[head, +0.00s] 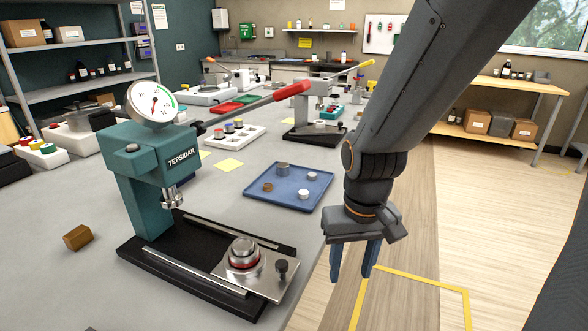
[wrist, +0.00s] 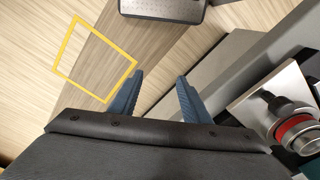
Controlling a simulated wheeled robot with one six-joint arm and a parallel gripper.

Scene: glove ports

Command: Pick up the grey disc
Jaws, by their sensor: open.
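No single piece stands out clearly as the grey disc. A blue tray (head: 290,201) on the grey bench holds a grey cylindrical piece (head: 283,169), a brown piece (head: 268,188) and two small pale grey-white discs, one at the right (head: 312,176) and one at the front (head: 304,195). My gripper (head: 351,277) is open and empty, pointing down beyond the bench's right edge, in front of and to the right of the tray. In the wrist view its blue fingers (wrist: 159,77) are apart with only floor between them. The tray is out of the wrist view.
A teal press (head: 165,165) with a gauge and red-handled lever stands left of the tray. Its metal slide plate (head: 272,283) holds a silver piece with a red ring, also visible in the wrist view (wrist: 296,130). A brown block (head: 77,237) lies left. Yellow tape marks the floor.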

